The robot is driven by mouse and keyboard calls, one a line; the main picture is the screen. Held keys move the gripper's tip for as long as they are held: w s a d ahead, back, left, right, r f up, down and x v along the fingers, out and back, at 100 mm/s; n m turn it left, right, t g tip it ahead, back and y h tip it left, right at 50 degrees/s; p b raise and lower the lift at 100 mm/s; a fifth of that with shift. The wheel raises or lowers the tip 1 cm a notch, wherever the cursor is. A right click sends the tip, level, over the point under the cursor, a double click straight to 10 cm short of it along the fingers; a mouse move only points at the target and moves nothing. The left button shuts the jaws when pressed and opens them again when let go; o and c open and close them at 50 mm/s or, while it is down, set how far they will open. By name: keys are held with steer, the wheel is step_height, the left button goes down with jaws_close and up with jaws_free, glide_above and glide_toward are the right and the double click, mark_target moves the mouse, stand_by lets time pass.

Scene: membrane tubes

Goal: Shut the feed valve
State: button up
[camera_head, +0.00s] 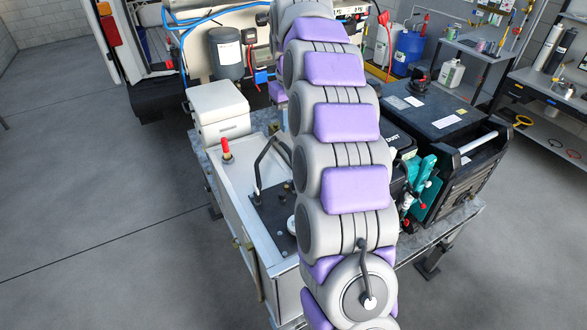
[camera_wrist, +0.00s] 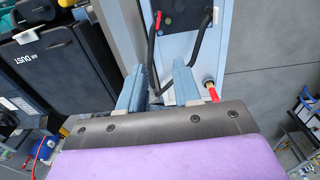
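A red-handled fitting (camera_head: 226,150), which looks like a valve, stands upright at the back left corner of the white unit (camera_head: 236,175). I cannot tell for sure that it is the feed valve. In the wrist view the red handle (camera_wrist: 212,93) shows just right of my gripper's right finger, on the white unit's panel. My gripper (camera_wrist: 157,78) has its two blue-grey fingers apart, with nothing held between them. Its palm edge hides what lies below. In the head view my own arm covers the middle, and the gripper cannot be seen.
A black bent hose (camera_head: 266,160) rises from a dark plate on the white unit. A white box (camera_head: 218,112) stands behind the red handle. A black dust-vacuum case (camera_wrist: 48,60) and a large black toolbox (camera_head: 440,120) stand beside it. The floor to the left is clear.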

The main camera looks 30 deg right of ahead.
steer(key=shift+a+r+p, duration=0.25)
steer(key=shift+r+p, duration=0.25)
steer(key=shift+r, duration=0.45)
steer(key=shift+a+r+p, duration=0.2)
steer(key=shift+r+p, duration=0.25)
steer(key=shift+r, duration=0.45)
